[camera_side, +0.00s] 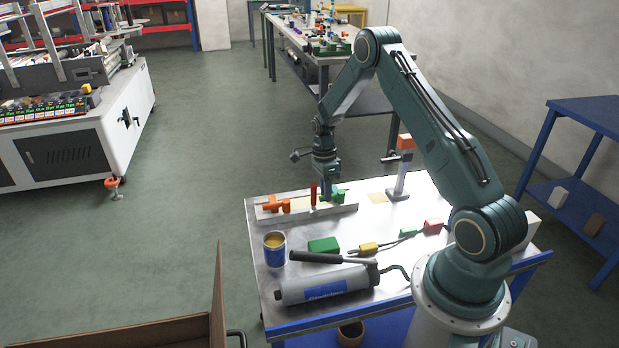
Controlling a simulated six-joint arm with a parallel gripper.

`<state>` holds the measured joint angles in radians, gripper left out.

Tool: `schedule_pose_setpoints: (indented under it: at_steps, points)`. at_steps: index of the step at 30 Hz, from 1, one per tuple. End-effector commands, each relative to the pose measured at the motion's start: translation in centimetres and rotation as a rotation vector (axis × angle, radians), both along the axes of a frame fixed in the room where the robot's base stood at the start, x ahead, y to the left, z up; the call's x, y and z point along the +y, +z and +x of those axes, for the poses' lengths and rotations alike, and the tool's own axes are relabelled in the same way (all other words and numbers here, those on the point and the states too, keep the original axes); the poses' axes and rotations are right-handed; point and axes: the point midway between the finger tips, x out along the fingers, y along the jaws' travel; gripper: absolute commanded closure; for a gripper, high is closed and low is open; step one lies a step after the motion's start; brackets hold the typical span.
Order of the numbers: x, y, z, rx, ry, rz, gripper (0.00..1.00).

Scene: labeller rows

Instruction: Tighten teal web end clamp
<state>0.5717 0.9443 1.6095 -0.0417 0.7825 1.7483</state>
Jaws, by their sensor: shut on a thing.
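The teal web end clamp (339,195) sits at the right end of a pale grey fixture bar (303,213) at the back left of the metal-topped table. It looks green-teal and is small in the picture. My gripper (326,192) points down over the right part of the bar and is shut at the clamp. The fingertips and the exact grip are too small to see clearly. An orange clamp (277,205) sits at the bar's left end. A red upright piece (313,195) stands between them, just left of my gripper.
On the table (420,205) are a can (274,250), a green block (323,245), a grey cylinder (325,285) with a black-handled tool (320,257), a yellow plug (369,248) and a red block (433,226). A post (400,180) stands right of the bar.

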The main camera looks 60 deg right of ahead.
Motion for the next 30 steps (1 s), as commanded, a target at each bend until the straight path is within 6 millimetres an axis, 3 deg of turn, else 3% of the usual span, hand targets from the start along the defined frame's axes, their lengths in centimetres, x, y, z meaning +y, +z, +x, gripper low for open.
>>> schedule_pose_setpoints:
  at_steps: [8,9,12,23,30]
  points:
    - [-0.1,0.1,0.1,-0.003,-0.001,-0.001,1.0]
    - [-0.1,0.1,0.1,-0.003,-0.001,-0.001,0.79]
    - [-0.1,0.1,0.1,-0.002,-0.001,-0.002,0.61]
    - [0.0,0.2,0.1,-0.001,0.0,-0.001,0.61]
    - [-0.3,1.6,0.3,-0.004,0.0,-0.002,0.61]
